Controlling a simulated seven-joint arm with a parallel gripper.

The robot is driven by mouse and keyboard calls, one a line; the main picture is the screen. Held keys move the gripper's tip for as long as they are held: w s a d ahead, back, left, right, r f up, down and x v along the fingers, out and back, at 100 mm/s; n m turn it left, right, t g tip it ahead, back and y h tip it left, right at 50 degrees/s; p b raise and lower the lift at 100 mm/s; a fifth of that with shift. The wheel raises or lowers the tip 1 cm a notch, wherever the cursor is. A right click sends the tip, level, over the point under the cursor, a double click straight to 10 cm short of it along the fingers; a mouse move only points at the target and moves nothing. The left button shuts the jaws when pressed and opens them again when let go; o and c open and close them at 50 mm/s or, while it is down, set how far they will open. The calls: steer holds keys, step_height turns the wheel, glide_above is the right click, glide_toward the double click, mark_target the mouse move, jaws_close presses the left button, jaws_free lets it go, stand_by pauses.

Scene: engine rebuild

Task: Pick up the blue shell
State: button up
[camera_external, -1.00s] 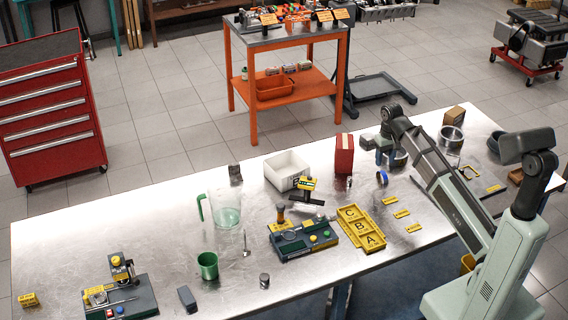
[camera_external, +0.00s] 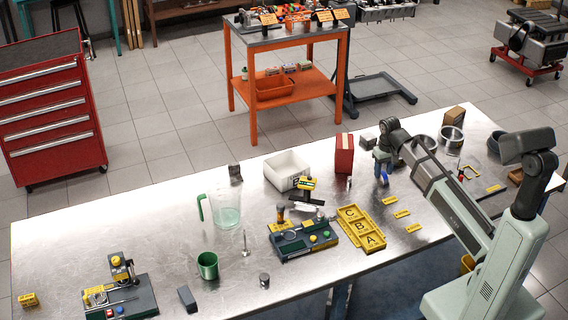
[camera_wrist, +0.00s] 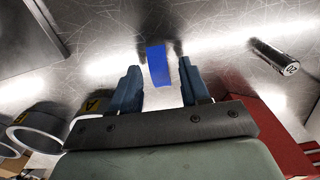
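The blue shell (camera_external: 385,177) stands on the metal bench right of the red box in the external view, partly hidden by my gripper (camera_external: 382,172). In the wrist view the blue shell (camera_wrist: 157,65) shows as a bright blue curved or flat face just beyond my gripper's fingertips (camera_wrist: 158,82). My gripper is open, with one finger on each side of the blue shell's line and a gap on both sides. I cannot tell whether the fingertips overlap the shell in depth.
A red box (camera_external: 344,154) stands left of my gripper; it also shows in the wrist view (camera_wrist: 275,120). A small metal cylinder (camera_wrist: 274,57) lies in the wrist view. Metal rings (camera_external: 452,137) stand to the right. A yellow tray (camera_external: 350,212) marked C, B, A lies in front.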

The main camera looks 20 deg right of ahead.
jaws_close()
steer(key=shift+r, duration=0.1)
stand_by(0.3)
